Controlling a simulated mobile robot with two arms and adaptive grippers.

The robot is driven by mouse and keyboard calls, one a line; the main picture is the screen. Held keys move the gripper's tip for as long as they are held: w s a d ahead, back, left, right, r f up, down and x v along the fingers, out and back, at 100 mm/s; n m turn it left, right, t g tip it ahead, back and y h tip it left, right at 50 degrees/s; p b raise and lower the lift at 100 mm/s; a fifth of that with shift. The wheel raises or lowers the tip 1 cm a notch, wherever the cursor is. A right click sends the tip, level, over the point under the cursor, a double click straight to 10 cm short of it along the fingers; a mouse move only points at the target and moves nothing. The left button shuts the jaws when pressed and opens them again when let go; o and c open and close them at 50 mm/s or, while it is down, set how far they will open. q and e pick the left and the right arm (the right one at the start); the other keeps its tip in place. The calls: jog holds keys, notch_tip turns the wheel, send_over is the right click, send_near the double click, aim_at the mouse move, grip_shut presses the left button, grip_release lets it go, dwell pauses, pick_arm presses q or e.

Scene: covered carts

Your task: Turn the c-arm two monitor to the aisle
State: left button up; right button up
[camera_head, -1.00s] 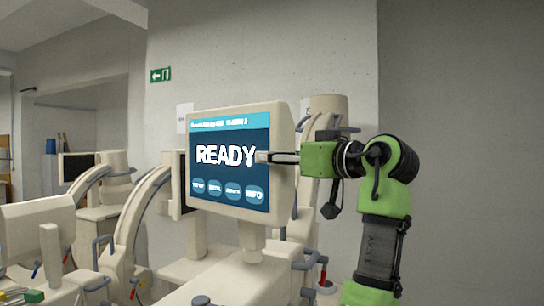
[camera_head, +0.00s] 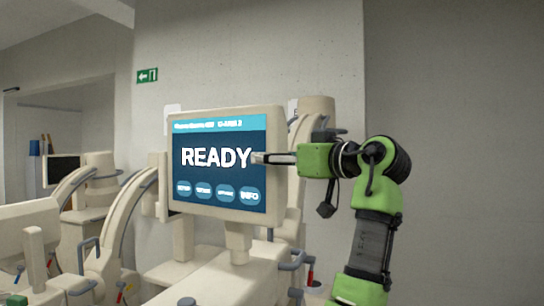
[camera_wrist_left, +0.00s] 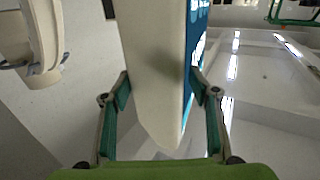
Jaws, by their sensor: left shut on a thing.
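The monitor (camera_head: 220,142) stands upright on a short post above a cream cart. Its lit blue screen reads READY, faces mostly toward my head camera, and has a top bar that seems to end in "C-ARM 2". My left gripper (camera_head: 262,158) is at the monitor's right edge, with one finger across the front of the screen. In the left wrist view, the left gripper (camera_wrist_left: 161,84) is shut on the monitor's edge (camera_wrist_left: 155,100), one finger on the screen side and one on the cream back. My right gripper is in neither view.
Another cart with a dark monitor (camera_head: 61,170) stands farther back at the left. Curved cream C-arms (camera_head: 125,222) and grey handles crowd the left and centre. A wall (camera_head: 450,120) stands behind; the floor is mostly hidden.

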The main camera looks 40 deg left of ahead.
pick_arm(q)
jog(key=shift+w+d+r+t, duration=0.2)
jog(key=shift+w+r+t, duration=0.15)
jog(key=shift+w, duration=0.3)
jog(key=o, duration=1.3)
jog(key=shift+w+a+f, duration=0.3)
jog(key=shift+w, duration=0.2)
jog(key=shift+s, duration=0.1)
jog(key=shift+s, duration=0.15)
jog(key=shift+f, duration=0.15)
